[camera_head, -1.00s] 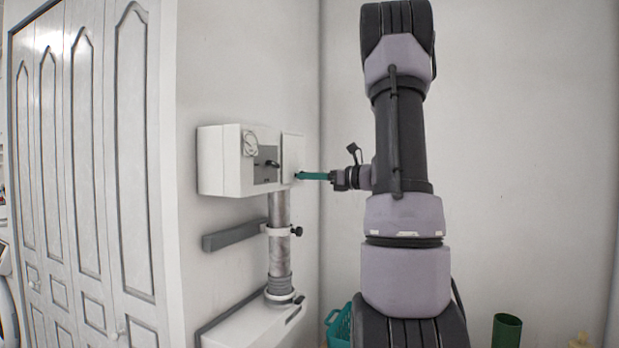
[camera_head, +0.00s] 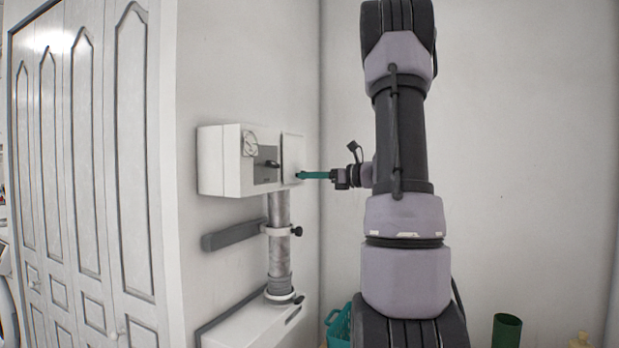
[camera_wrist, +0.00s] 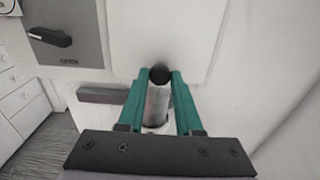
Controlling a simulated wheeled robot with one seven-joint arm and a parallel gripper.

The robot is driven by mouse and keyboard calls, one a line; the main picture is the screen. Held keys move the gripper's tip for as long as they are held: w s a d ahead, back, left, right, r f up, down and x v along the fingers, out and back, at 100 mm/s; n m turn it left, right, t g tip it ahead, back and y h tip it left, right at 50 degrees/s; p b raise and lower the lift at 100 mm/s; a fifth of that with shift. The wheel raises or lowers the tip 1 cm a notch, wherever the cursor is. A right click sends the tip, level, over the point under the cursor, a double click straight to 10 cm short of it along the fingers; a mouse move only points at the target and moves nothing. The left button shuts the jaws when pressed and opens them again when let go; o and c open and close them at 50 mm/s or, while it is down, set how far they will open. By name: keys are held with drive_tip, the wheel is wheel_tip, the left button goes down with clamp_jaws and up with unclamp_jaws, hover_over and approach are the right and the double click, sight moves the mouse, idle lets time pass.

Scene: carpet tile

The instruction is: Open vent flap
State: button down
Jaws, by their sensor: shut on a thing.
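The vent flap (camera_head: 291,157) is a flat white panel at the right end of a white wall box (camera_head: 222,160). It also shows in the wrist view (camera_wrist: 185,35), where it fills the upper middle. A small round black knob (camera_wrist: 160,73) sits at its lower edge. My gripper (camera_head: 301,175) reaches the flap from the right with its green fingers. In the wrist view the fingers (camera_wrist: 160,78) are shut with the knob between their tips. In the head view the knob is mostly hidden by the fingertips.
A grey plate with a dark handle (camera_head: 267,163) is on the box, left of the flap. A metal pipe (camera_head: 279,235) runs down below it to a white unit (camera_head: 255,326). A teal basket (camera_head: 340,326) and a green cylinder (camera_head: 507,330) stand low down. White folding doors (camera_head: 85,150) are left.

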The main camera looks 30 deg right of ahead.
drive_tip(key=s+d+r+g+h, duration=0.2)
drive_tip(key=s+r+g+h, duration=0.1)
drive_tip(key=r, duration=0.4)
drive_tip(key=s+d+r+g+h, duration=0.2)
drive_tip(key=s+r+g+h, duration=0.1)
drive_tip(key=r+g+h, duration=0.2)
drive_tip(key=shift+d+r+g, duration=0.25)
drive_tip(key=shift+r+g, duration=0.95)
drive_tip(key=shift+w, duration=0.1)
drive_tip(key=c, duration=0.6)
unclamp_jaws()
drive_tip(key=shift+w+a, duration=0.1)
